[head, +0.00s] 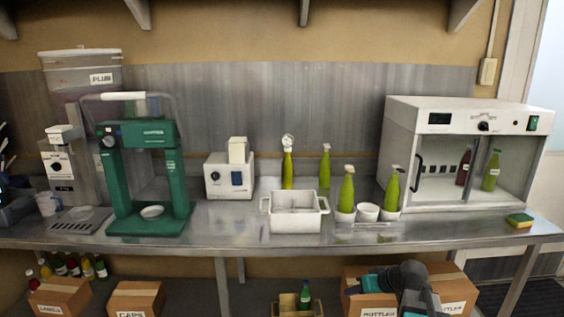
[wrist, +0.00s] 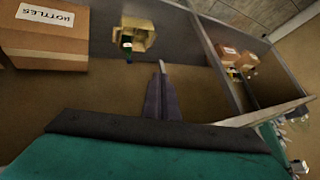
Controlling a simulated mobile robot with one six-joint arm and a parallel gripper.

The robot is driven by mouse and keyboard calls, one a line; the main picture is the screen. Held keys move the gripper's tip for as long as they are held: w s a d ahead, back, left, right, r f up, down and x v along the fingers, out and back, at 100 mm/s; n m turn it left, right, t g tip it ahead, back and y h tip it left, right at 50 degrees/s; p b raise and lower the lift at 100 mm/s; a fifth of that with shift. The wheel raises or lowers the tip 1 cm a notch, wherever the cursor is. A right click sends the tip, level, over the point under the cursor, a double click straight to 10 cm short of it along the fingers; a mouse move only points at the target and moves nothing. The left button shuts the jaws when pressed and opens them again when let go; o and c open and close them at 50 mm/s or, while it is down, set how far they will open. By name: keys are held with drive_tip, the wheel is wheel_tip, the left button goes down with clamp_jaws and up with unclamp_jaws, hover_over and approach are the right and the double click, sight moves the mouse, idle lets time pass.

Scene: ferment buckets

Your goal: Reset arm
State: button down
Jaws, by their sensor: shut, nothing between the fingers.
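My gripper (wrist: 161,72) shows in the wrist view with its two grey fingers together and nothing between them. In the head view my arm is at the lower right, below the front edge of the steel bench (head: 270,242). It is in front of the cardboard box marked BOTTLES (head: 378,311) and hides part of it. In the wrist view that box (wrist: 45,42) is at the upper left, apart from the fingers. A wooden crate (wrist: 150,38) with a dark green bottle (wrist: 127,46) is beyond the fingertips.
On the bench are a green press (head: 120,180), a white tub (head: 296,222), several green bottles (head: 346,190) and a glass-fronted cabinet (head: 455,108). A sponge (head: 519,220) lies near the right end. Boxes marked LABELS (head: 60,297) and CAPS (head: 136,297) are underneath.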

drive_tip(key=s+a+f+g, duration=0.2)
drive_tip(key=s+a+f, duration=0.3)
drive_tip(key=f, duration=0.4)
drive_tip(key=s+a+f+g+h, duration=0.1)
drive_tip(key=s+a+f+g, duration=0.15)
drive_tip(key=s+f, duration=0.6)
drive_tip(key=s+a+f+g, duration=0.25)
drive_tip(key=s+f, duration=0.35)
drive_tip(key=f, duration=0.4)
drive_tip(key=s+d+f+m+g+h, duration=0.1)
drive_tip(key=s+f, duration=0.4)
drive_tip(key=s, duration=0.5)
drive_tip(key=s+d+f+m+g+h, duration=0.1)
drive_tip(key=s+d+f+g+h, duration=0.2)
drive_tip(key=s+f, duration=0.3)
drive_tip(key=s, duration=0.5)
drive_tip(key=shift+s+f+m+g+h, duration=0.2)
drive_tip(key=shift+s+m+g+h, duration=0.1)
drive_tip(key=shift+g+h, duration=0.1)
